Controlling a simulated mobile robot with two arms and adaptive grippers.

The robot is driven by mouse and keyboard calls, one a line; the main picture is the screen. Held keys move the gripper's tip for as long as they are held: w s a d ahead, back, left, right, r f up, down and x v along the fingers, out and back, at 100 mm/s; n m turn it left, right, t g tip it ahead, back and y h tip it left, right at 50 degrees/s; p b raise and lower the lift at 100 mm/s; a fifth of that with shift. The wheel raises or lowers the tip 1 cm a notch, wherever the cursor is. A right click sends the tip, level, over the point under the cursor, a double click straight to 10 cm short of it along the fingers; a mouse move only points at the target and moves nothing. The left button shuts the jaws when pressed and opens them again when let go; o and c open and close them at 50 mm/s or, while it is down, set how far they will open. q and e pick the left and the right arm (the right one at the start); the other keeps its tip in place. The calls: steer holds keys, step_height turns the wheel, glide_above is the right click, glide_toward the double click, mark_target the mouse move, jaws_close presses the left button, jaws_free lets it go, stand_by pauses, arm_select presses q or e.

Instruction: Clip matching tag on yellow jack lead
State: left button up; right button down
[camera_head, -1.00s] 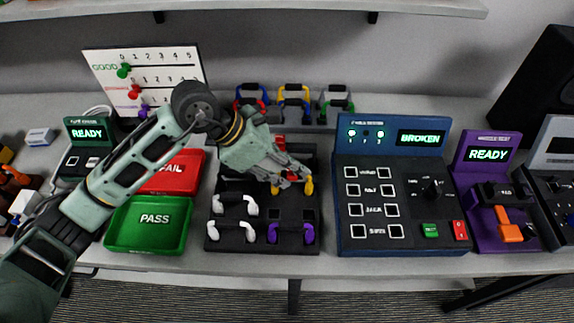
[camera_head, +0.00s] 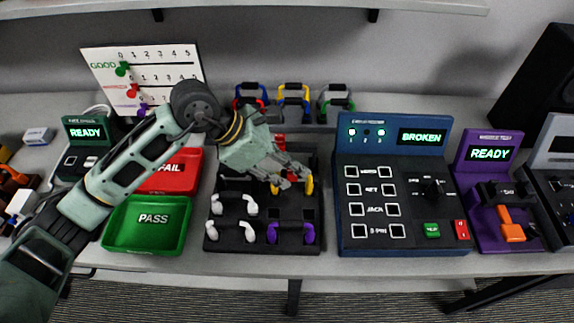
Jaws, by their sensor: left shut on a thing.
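My left gripper (camera_head: 292,182) reaches in from the left over the black tray (camera_head: 262,245) and points down. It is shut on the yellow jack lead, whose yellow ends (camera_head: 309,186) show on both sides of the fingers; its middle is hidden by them. I cannot tell whether the lead is lifted off the tray. Coloured looped pieces, possibly the tags, hang on the rack at the back, with a yellow one (camera_head: 293,87) in the middle, blue and red at left and green at right. My right gripper is not in view.
White leads (camera_head: 231,230) and a purple lead (camera_head: 308,233) lie in the tray. The green PASS bin (camera_head: 147,244) and red FAIL bin (camera_head: 176,180) stand left. The blue tester (camera_head: 405,205) reading BROKEN stands right, then a purple station (camera_head: 489,210) reading READY.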

arm_select(q)
steer(key=o, duration=0.9)
steer(key=shift+o, duration=0.2)
steer(key=o, duration=0.5)
steer(key=shift+r, duration=0.1)
steer(key=shift+r+p, duration=1.95)
steer(key=shift+r, duration=2)
